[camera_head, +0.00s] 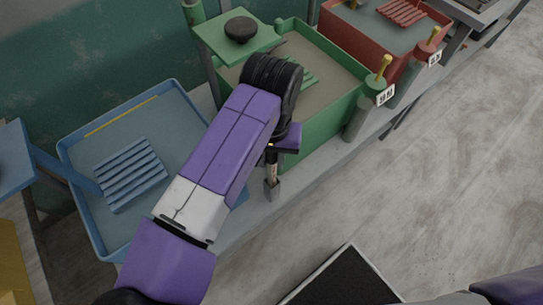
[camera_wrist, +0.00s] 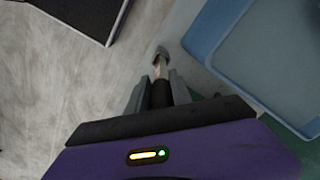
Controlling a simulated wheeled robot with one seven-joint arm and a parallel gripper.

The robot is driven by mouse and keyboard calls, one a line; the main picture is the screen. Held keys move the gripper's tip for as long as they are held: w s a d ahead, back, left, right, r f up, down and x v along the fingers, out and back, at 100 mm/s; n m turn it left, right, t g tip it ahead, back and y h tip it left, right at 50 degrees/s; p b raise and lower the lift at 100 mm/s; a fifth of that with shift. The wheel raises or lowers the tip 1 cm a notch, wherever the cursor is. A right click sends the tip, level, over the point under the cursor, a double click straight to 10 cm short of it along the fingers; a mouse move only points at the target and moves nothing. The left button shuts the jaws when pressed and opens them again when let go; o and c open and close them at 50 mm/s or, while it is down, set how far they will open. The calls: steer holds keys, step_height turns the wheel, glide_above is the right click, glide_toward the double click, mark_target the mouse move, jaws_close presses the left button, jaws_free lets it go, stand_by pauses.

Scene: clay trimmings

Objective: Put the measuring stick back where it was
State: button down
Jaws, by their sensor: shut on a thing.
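My gripper (camera_wrist: 160,93) is shut on a slim tool (camera_wrist: 160,69) with a black grip, a pale shaft and a small grey end. In the head view my gripper (camera_head: 273,150) is in front of the green bin, and the tool (camera_head: 272,186) hangs down from it, grey end lowest. I cannot tell whether this tool is the measuring stick. A yellow stick (camera_head: 384,66) stands in a green holder at the green bin's right corner. Another yellow stick (camera_head: 435,35) stands at the red bin. My arm hides part of the green bin (camera_head: 325,128).
A blue tray (camera_head: 190,122) with a slatted rack (camera_head: 130,174) and a yellow strip (camera_head: 122,116) is at left. A dark stone (camera_head: 240,29) rests on a green shelf (camera_head: 262,43). A black-topped box (camera_head: 345,280) is at the bottom. The floor at right is clear.

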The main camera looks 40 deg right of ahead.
steer(key=shift+f, duration=0.2)
steer(key=c, duration=1.1)
jaws_free()
steer(key=shift+r, duration=0.1)
steer(key=shift+c, duration=0.2)
